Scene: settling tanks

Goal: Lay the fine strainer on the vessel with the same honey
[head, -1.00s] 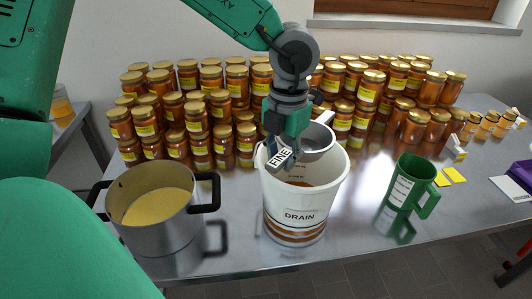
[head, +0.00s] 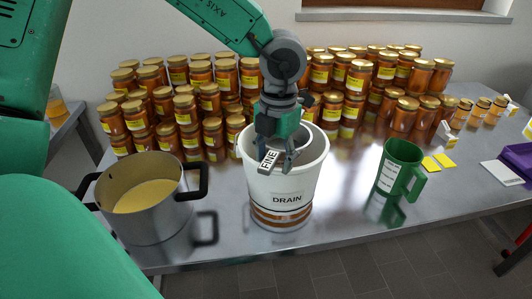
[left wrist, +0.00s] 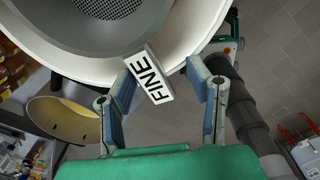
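The fine strainer (left wrist: 110,8) is a grey mesh bowl with a "FINE" tag on its handle (head: 269,159). It sits in the mouth of the white bucket marked DRAIN (head: 283,190), its handle over the near rim. Whether it bears fully on the rim I cannot tell. Amber bands show low on the bucket. My left gripper (head: 276,160) is around the handle; in the left wrist view its fingers (left wrist: 160,78) stand apart, with a gap beside the tag. A grey pot (head: 150,222) holds pale yellow honey (head: 145,196). My right gripper is not in view.
A green jug (head: 393,170) stands right of the bucket. Many amber jars (head: 200,100) with gold lids fill the back of the metal table (head: 340,215). Yellow cards (head: 446,160) and a purple box (head: 518,157) are at the right. The table between bucket and jug is clear.

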